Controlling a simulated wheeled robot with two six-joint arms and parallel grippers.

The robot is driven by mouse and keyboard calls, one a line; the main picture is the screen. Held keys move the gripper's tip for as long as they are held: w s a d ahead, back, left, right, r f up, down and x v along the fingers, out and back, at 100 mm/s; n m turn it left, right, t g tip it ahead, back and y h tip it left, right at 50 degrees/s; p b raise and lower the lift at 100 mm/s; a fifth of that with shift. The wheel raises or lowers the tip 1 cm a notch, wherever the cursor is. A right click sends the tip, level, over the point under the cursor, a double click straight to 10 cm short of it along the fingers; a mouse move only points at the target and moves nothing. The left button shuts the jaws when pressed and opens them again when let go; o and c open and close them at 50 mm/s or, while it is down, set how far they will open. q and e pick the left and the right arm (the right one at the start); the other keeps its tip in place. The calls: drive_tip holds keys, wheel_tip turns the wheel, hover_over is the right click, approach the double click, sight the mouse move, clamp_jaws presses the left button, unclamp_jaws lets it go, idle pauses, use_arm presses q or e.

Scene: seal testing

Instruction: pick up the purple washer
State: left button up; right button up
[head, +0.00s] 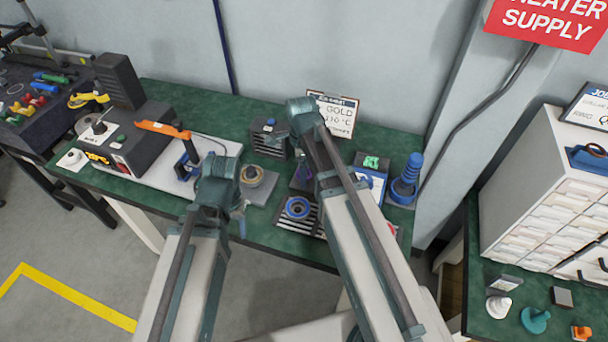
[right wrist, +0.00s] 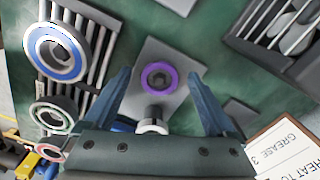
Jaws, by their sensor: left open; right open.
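The purple washer (right wrist: 172,77) is a flat ring with a dark centre, lying on a grey plate (right wrist: 185,110) in the right wrist view. My right gripper (right wrist: 158,78) is open, its two blue-grey fingers apart on either side of the washer in that view; I see no contact. A small white-rimmed round part (right wrist: 153,126) shows near the gripper's base. In the head view the right arm reaches over the bench and largely hides this spot. My left gripper (head: 241,212) is open and empty near the bench's front edge, in front of a round part on a grey block.
A blue-ringed bearing (head: 297,208) sits on a slatted rack, left of the washer in the right wrist view. A drawer cabinet (head: 545,190) is at right.

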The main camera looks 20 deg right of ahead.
drive_tip(key=shift+c, duration=0.2)
clamp_jaws()
idle(0.3)
drive_tip(key=shift+r, duration=0.2)
